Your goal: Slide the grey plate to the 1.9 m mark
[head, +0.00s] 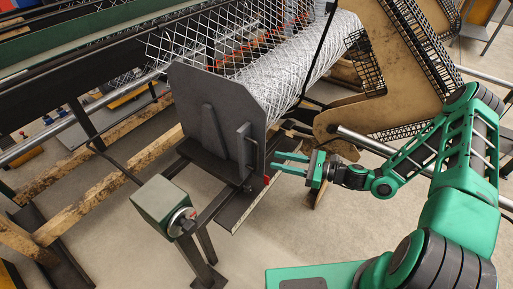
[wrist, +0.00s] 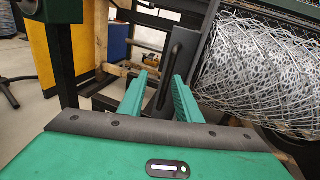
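The grey plate (head: 190,100) stands upright at the near end of the wire mesh roll, with a vertical bar handle (head: 244,150) on its face. In the wrist view, the dark handle (wrist: 177,62) stands ahead, between the lines of my two fingers. My gripper (head: 277,162) is just right of the plate's lower part, with its green fingers apart and pointing at it. In the wrist view my gripper (wrist: 164,82) is open, with nothing clearly held. A small red pointer (head: 266,180) shows below the plate, by a pale-edged rail (head: 249,207). No mark numbers are readable.
The white mesh roll (head: 290,70) lies behind the plate. A green box with a dial (head: 165,203) stands on a post at front left. A tan panel with black grating (head: 400,60) is behind my arm. Wooden beams (head: 105,180) lie left.

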